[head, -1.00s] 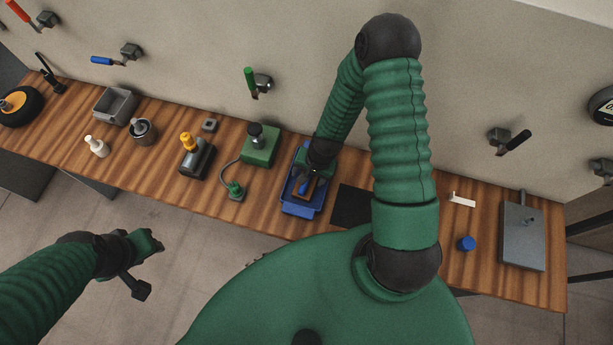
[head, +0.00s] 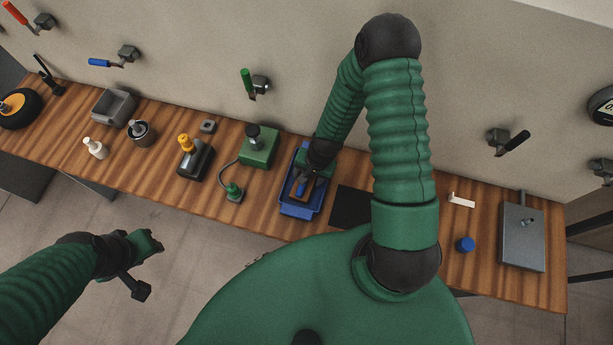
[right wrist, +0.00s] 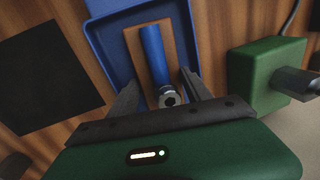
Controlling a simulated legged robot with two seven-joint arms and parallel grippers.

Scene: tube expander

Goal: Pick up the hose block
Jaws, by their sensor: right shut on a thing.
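The hose block is a brown block (right wrist: 134,48) with a blue hose (right wrist: 153,55) along its top and a metal fitting (right wrist: 168,95) at the near end. It is inside the blue tray (right wrist: 100,9), and the tray also shows in the head view (head: 296,211). My right gripper (right wrist: 160,98) is shut on the hose block, one finger on each side. In the head view my right gripper (head: 306,180) reaches down into the tray and partly hides the block. My left gripper (head: 148,268) is open and empty, in front of the bench at the left.
A green device (head: 259,149) stands close to the tray's left, cabled to a small green piece (head: 233,192). A black mat (head: 349,206) lies to its right. A blue cap (head: 466,244) and grey plate (head: 522,237) are further right. Wall-mounted handles line the wall behind.

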